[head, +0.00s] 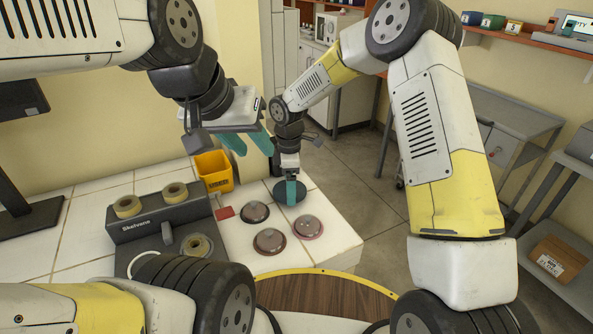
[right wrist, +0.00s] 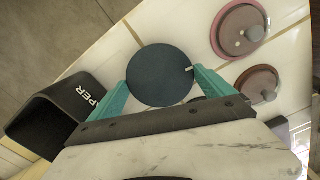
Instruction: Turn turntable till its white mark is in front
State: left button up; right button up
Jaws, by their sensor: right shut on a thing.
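The turntable (right wrist: 160,76) is a round dark blue disc on the white tiled bench. In the head view it shows as a dark disc (head: 300,200), partly hidden by my right gripper (head: 291,190). Its white mark (right wrist: 188,69) is on the right side of the disc in the right wrist view, close to the right finger. I cannot make out the mark in the head view. My right gripper (right wrist: 163,90) has its teal fingers on opposite sides of the disc and is shut on it. My left gripper (head: 253,148) is open and empty above the bench.
Several round lidded dishes (head: 269,241) sit beside the turntable. A yellow bin (head: 214,171) and a dark device with tape-like rings (head: 158,215) stand left. A black lettered box (right wrist: 62,115) shows in the right wrist view. The bench edge lies just right of the turntable.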

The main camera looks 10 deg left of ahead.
jog(key=shift+n, duration=0.9)
jog(key=shift+r, duration=0.1)
jog(key=o, duration=1.1)
jog(key=shift+c, duration=0.2)
jog(key=shift+r, duration=3.85)
jog(key=s+d+r+m+t, duration=0.1)
jog(key=s+d+r+m, duration=0.35)
jog(key=d+r, duration=0.35)
jog(key=s+d+r+m+t, duration=0.2)
jog(key=s+d+r+m, duration=0.1)
jog(key=d+r+m, duration=0.3)
jog(key=s+d+r+m+t+y, duration=0.1)
jog(key=s+d+r+m, duration=0.1)
jog(key=s+d+m, duration=0.3)
jog(key=s+d+r+m+t+y, duration=0.1)
jog(key=s+d+r+m+t, duration=0.1)
jog(key=s+d+m, duration=0.4)
jog(key=s+r, duration=0.1)
jog(key=s, duration=0.3)
jog(key=shift+s+d+r, duration=0.25)
jog(key=shift+d, duration=0.1)
